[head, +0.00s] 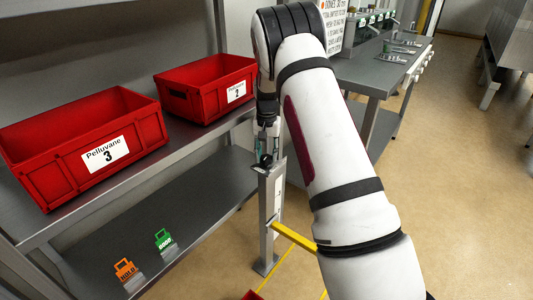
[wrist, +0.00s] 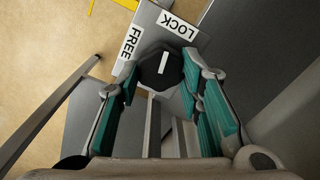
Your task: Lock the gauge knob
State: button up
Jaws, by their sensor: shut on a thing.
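The gauge knob (wrist: 160,68) is black and many-sided, with a white pointer line on its face. It sits on a grey plate on top of a post (head: 271,215). In the wrist view the FREE label (wrist: 131,43) is to its upper left and the LOCK label (wrist: 178,25) above right. The pointer line points up with a slight lean right, closer to the direction of LOCK than FREE. My gripper (wrist: 160,78) has its teal-padded fingers on both sides of the knob, shut on it. In the head view my gripper (head: 266,145) is above the post, partly hiding the knob.
A grey shelf left of the post holds two red bins, numbered 3 (head: 85,145) and 2 (head: 207,88). Orange (head: 125,271) and green (head: 164,240) lock-shaped tags are at lower left. A yellow bar (head: 293,236) joins the post. A workbench (head: 375,70) stands behind; floor at right is clear.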

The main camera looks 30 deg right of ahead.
aim_at(267, 156)
jog(key=shift+m, duration=1.2)
jog(key=o, duration=1.2)
jog(key=shift+c, duration=0.2)
notch_tip(267, 156, up, 12)
jog(key=shift+r, duration=0.1)
